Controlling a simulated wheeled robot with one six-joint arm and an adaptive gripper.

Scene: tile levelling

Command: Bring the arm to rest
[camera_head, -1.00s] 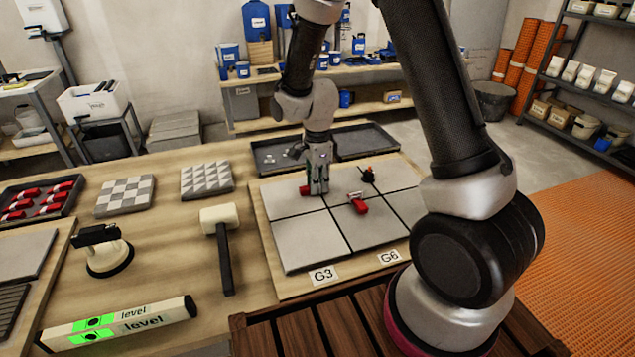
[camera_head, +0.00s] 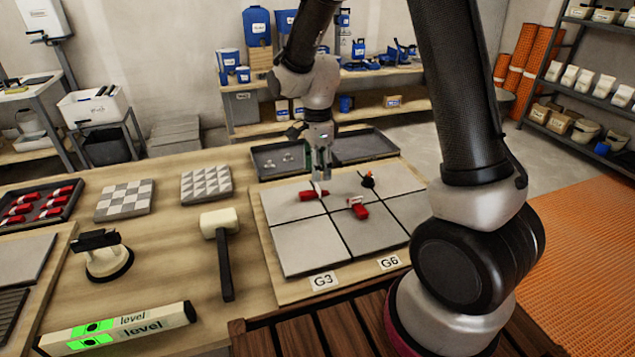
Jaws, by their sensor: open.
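My gripper (camera_head: 321,177) points down over the back of the tiled board, with its jaws open. It is just above a red leveling piece (camera_head: 313,195) lying on the grey tiles (camera_head: 307,242). Whether the fingertips touch that piece is hard to tell. Another red piece (camera_head: 358,208) with a pale part lies near the middle seams. My arm comes in from the upper right and bends down to the gripper.
Dark trays (camera_head: 280,160) sit behind the board. A white-headed mallet (camera_head: 222,226), a suction cup (camera_head: 105,256), a green-marked level (camera_head: 124,328), and patterned tiles (camera_head: 206,184) lie left of the board. A tray of red pieces (camera_head: 40,205) is at the far left.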

